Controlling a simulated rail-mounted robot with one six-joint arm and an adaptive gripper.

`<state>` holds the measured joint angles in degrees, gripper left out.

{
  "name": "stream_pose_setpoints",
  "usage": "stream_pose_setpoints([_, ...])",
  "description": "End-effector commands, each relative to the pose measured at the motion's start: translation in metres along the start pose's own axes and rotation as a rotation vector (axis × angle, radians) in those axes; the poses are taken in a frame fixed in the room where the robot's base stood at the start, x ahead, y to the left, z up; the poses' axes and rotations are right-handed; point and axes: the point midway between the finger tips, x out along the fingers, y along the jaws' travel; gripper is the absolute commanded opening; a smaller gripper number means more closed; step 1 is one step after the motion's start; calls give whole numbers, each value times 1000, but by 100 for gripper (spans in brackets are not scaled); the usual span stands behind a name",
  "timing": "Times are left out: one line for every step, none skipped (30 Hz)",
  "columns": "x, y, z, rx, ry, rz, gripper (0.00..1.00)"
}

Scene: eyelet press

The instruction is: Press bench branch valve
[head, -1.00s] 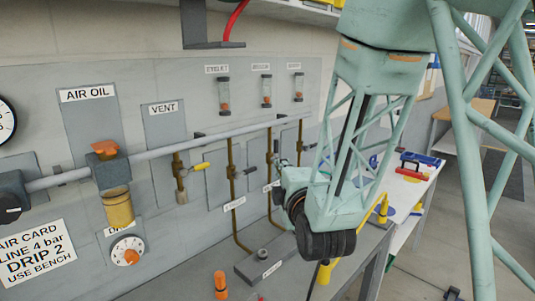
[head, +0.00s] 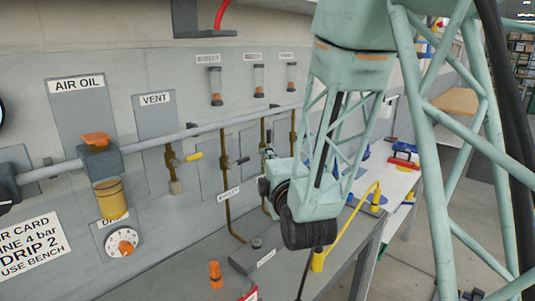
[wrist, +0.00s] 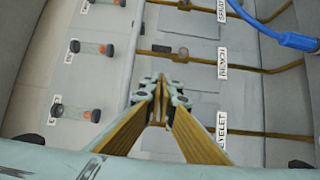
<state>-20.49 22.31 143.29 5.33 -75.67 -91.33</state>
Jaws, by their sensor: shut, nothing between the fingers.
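The bench branch is the brass pipe beside the BENCH label (wrist: 222,65) in the wrist view. Its valve, with a dark handle (wrist: 182,54), sits on that pipe just beyond my fingertips. My gripper (wrist: 163,88) is shut and empty, pointing at the wall panel between the bench and eyelet branches. I cannot tell whether it touches anything. The eyelet branch valve (head: 238,161) with a dark handle shows to the left of my wrist.
A grey horizontal pipe (head: 215,128) runs along the wall above the valves. The vent valve's yellow handle (head: 193,157) is further left. Sight tubes (head: 215,86) hang above. A blue hose end (wrist: 298,40) shows at the wrist view's right. An orange peg (head: 215,275) stands on the bench.

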Motion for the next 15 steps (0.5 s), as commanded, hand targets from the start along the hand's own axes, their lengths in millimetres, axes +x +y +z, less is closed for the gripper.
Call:
stream_pose_setpoints([4, 0, 0, 0, 0, 0, 0])
stream_pose_setpoints([7, 0, 0, 0, 0, 0, 0])
stream_pose_setpoints([11, 0, 0, 0, 0, 0, 0])
stream_pose_setpoints([14, 0, 0, 0, 0, 0, 0])
stream_pose_setpoints([17, 0, 0, 0, 0, 0, 0])
stream_pose_setpoints([22, 0, 0, 0, 0, 1, 0])
stream_pose_setpoints([26, 0, 0, 0, -1, 1, 0])
stream_pose_setpoints([30, 0, 0, 0, -1, 0, 0])
stream_pose_setpoints([35, 0, 0, 0, -1, 0, 0])
stream_pose_setpoints([39, 0, 0, 0, -1, 0, 0])
stream_pose_setpoints([43, 0, 0, 0, -1, 1, 0])
stream_pose_setpoints([48, 0, 0, 0, -1, 1, 0])
stream_pose_setpoints([52, 0, 0, 0, -1, 1, 0])
stream_pose_setpoints([56, 0, 0, 0, -1, 1, 0])
stream_pose_setpoints([61, 0, 1, 0, -1, 0, 0])
